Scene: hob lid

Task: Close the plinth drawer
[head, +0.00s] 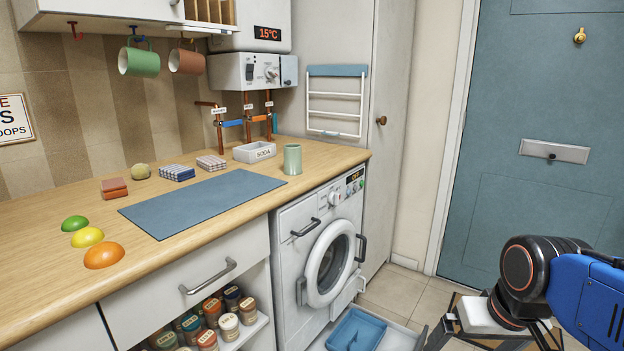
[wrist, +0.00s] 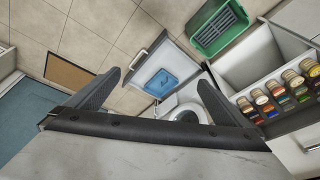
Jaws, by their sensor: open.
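The plinth drawer (head: 398,337) is pulled out at floor level by the washing machine, at the bottom edge of the head view. A blue tray (head: 368,327) lies in it. In the wrist view the drawer (wrist: 181,61) shows from above with the blue tray (wrist: 160,85) and a bar handle (wrist: 139,59) on its front. My gripper (wrist: 160,77) is open and empty, its two fingers apart above the drawer area. I see no contact with the drawer. In the head view my arm is at the lower right, and the fingers are partly cut off there.
The washing machine (head: 317,250) has its door shut. An open shelf holds several spice jars (head: 229,326), left of it. In the wrist view, a green crate (wrist: 219,28) and a brown mat (wrist: 82,73) lie on the tiled floor.

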